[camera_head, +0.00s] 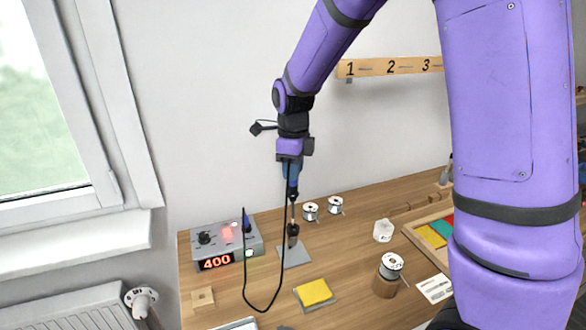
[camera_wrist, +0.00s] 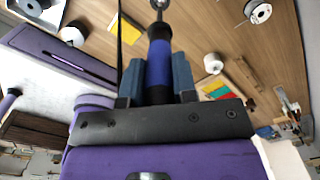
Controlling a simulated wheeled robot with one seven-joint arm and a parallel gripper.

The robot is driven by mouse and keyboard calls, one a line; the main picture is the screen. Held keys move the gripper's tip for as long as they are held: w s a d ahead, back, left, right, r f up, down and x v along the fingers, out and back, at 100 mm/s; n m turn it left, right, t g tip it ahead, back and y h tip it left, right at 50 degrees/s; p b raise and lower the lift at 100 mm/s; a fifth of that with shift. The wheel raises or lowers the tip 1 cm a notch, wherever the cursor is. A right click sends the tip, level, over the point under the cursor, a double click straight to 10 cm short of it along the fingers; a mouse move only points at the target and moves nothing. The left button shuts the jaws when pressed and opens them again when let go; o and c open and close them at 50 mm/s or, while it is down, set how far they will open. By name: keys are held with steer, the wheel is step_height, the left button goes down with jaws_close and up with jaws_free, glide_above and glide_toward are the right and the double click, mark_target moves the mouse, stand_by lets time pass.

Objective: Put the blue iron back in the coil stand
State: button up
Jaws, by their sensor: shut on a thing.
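My gripper (camera_head: 291,160) is shut on the blue iron (camera_head: 291,175), whose handle also shows between the fingers in the wrist view (camera_wrist: 159,63). The iron hangs about upright, tip down, above the bench. Its thin metal shaft runs down to the dark coil of the coil stand (camera_head: 295,256), which has a flat grey base. The tip meets the coil in the head view, but I cannot tell whether it is inside, above or in front. A black cable (camera_head: 273,297) loops from the iron to the soldering station.
The soldering station (camera_head: 230,247), showing 400, stands left of the stand. A yellow sponge (camera_head: 314,291) lies in front. Two spools (camera_head: 311,211) stand behind right. A white jar (camera_head: 383,231), another spool (camera_head: 391,265) and a wooden tray (camera_head: 413,238) are to the right.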

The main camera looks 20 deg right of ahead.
mark_target(293, 199)
steer(key=shift+f, duration=5.6)
stand_by(2.2)
steer(key=o, duration=1)
